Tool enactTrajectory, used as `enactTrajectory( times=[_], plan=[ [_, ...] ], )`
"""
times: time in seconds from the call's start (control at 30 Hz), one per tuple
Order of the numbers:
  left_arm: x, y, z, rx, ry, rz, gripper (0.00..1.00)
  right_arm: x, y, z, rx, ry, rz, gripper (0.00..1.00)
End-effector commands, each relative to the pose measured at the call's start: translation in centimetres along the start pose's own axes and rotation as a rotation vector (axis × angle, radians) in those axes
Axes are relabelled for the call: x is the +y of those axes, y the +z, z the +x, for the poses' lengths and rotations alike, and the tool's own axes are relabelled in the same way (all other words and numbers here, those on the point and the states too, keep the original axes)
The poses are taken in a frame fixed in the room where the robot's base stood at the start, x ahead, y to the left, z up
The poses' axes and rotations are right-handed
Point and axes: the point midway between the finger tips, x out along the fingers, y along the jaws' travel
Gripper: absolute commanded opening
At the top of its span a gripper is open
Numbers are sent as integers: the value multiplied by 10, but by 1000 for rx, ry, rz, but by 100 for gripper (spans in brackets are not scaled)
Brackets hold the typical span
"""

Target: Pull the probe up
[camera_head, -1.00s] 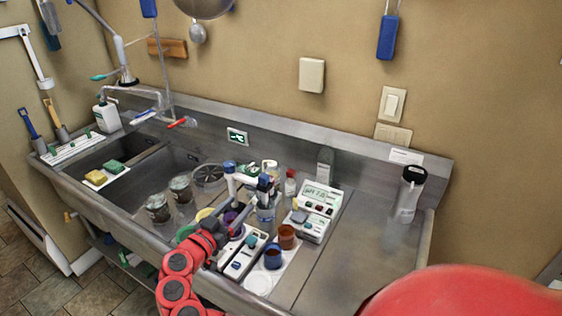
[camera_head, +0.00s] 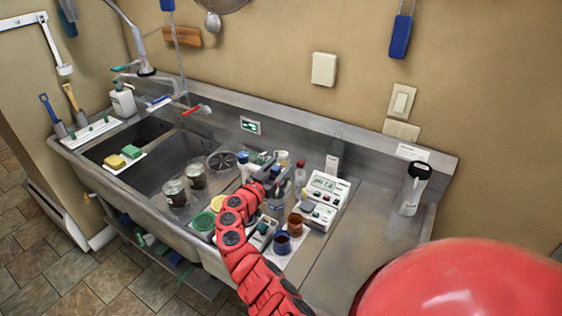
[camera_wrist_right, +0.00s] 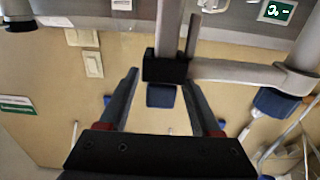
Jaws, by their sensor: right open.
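The probe's blue cap (camera_wrist_right: 160,96) shows in the right wrist view, above a black clamp (camera_wrist_right: 165,68) on a grey stand arm (camera_wrist_right: 235,72). That view appears upside down. The stand's blue-topped post (camera_head: 243,160) shows in the head view. My right gripper (camera_head: 274,178) is at the stand, and its jaws are open. In the right wrist view the fingers (camera_wrist_right: 162,82) lie on either side of the cap; I cannot tell whether they touch it. In the head view my gripper hides most of the probe. My left gripper is not in view.
A white meter (camera_head: 322,200) stands right of the stand. A brown cup (camera_head: 295,223) and a blue cup (camera_head: 282,242) stand in front. Two jars (camera_head: 186,183) are to the left near the sink. The right counter is clear up to a black-topped cylinder (camera_head: 412,190).

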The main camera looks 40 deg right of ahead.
Motion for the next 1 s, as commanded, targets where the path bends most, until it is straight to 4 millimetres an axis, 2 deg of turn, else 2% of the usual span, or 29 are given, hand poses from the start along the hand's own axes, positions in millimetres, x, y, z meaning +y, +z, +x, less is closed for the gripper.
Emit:
enactTrajectory(
  times=[0.2,0.57,0.9,1.0],
  plan=[
    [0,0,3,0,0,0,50,0,0,13,-4,-1,0,65],
    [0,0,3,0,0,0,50,-1,1,15,-3,-3,-1,63],
    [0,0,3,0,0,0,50,-1,1,15,-3,-4,0,2],
    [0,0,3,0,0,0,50,-1,1,15,-3,-4,-1,0]
  ],
)
